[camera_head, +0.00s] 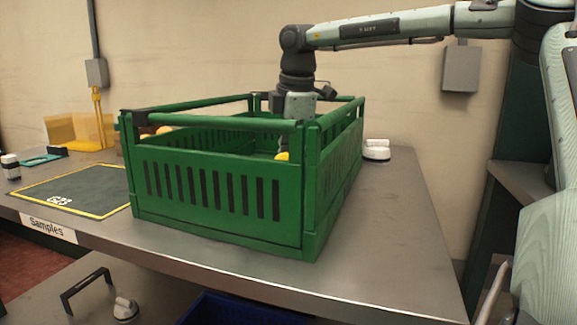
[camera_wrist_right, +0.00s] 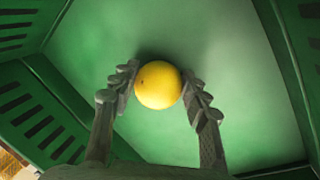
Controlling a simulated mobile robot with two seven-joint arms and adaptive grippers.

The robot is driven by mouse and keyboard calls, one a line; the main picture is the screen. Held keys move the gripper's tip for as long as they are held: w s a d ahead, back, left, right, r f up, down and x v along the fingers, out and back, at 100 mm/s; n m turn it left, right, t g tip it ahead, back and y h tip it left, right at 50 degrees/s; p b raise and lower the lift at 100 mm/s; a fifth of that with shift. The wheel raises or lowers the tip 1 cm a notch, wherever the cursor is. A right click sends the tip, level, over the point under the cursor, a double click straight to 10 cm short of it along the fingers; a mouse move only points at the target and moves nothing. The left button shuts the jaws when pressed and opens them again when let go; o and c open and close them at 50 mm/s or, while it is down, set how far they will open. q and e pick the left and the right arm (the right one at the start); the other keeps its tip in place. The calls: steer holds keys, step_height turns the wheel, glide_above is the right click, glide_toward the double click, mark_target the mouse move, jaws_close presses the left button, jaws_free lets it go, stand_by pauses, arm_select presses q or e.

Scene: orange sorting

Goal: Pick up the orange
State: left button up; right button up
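A yellow-orange round fruit, the orange (camera_head: 283,156), shows low inside the green crate (camera_head: 217,190), just above its front wall. My right gripper (camera_head: 284,146) reaches down into the crate over it, mostly hidden by the crate's rail and wall. In the right wrist view the orange (camera_wrist_right: 158,86) lies between the two fingertips of my right gripper (camera_wrist_right: 160,78), against the green crate floor (camera_wrist_right: 225,75). The fingers stand on either side, very close to it; I cannot tell whether they press on it. My left gripper is not in view.
The crate's slotted walls and raised rails surround the right gripper. Other orange round items (camera_head: 163,130) show at the crate's left part. A dark mat (camera_head: 75,190) lies left of the crate. A white object (camera_head: 376,149) stands behind right. The table's right part (camera_head: 390,235) is clear.

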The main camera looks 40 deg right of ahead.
mark_target(289, 153)
steer(key=c, duration=0.4)
steer(key=shift+r, duration=0.6)
step_height(289, 153, up, 7)
steer(key=shift+r+p, duration=0.2)
steer(key=shift+p, duration=0.2)
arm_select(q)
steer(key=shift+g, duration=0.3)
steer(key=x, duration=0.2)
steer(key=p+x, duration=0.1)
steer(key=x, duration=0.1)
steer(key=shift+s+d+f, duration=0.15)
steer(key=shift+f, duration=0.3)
arm_select(e)
step_height(289, 153, up, 9)
steer(key=shift+r, duration=0.15)
